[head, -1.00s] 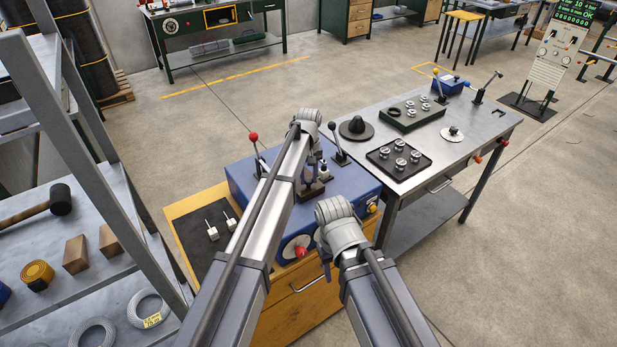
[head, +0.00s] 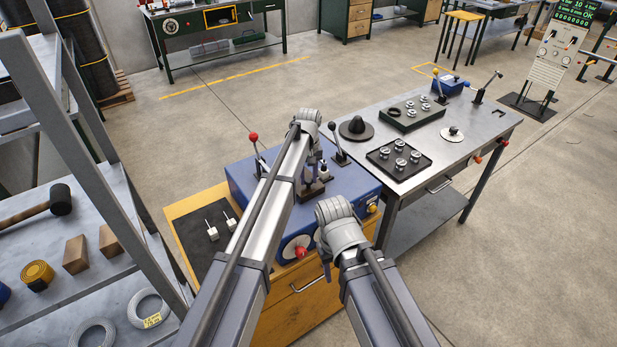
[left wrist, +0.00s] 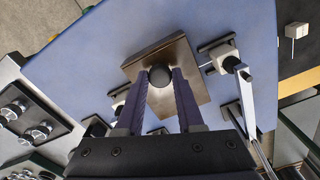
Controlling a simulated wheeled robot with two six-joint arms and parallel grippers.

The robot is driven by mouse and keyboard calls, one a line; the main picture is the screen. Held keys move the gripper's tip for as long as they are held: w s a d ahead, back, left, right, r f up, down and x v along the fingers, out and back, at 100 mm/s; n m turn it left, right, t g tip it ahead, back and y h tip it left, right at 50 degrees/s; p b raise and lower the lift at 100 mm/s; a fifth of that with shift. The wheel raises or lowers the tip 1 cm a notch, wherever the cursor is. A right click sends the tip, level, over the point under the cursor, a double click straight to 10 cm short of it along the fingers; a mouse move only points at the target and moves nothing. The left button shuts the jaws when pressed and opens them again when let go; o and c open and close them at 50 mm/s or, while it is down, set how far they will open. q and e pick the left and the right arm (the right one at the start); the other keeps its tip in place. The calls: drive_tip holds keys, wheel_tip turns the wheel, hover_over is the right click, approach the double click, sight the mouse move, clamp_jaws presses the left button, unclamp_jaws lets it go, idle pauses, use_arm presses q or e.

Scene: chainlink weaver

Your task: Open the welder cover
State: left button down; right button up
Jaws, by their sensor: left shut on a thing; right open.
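The blue welder (head: 240,175) stands on a wooden cabinet in the middle of the head view. In the left wrist view its top holds a brown square cover plate (left wrist: 196,82) with a round dark knob (left wrist: 160,75). My left gripper (left wrist: 160,86) has its two purple fingers on either side of the knob, shut on it. The plate lies under the fingertips and looks seated on the blue top. In the head view my left arm hides much of the welder. My right gripper (head: 325,268) hangs in front of the welder's face, mostly hidden by its own wrist, open and empty.
Levers with a red ball (head: 253,136) and a black ball (head: 332,126) rise from the welder. Clamps flank the plate. A steel table (head: 440,160) with trays stands right, a grey shelf rack (head: 70,110) left. Two small white-topped parts lie on a black mat (head: 190,222).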

use_arm(q)
drive_tip(key=shift+w+r, duration=0.25)
drive_tip(key=shift+r, duration=0.05)
drive_tip(key=w+a+r+g+h+p, duration=0.1)
drive_tip(key=w+r+g+h, duration=0.1)
drive_tip(key=g, duration=0.1)
drive_tip(key=shift+a+r+p, duration=0.1)
drive_tip(key=shift+a+p, duration=0.1)
drive_tip(key=shift+p, duration=0.15)
drive_tip(key=shift+w+a+r+g+h, duration=0.25)
drive_tip(key=shift+r+g+h, duration=0.15)
drive_tip(key=shift+g+h, duration=0.25)
drive_tip(key=shift+r, duration=0.15)
drive_tip(key=shift+s, duration=0.1)
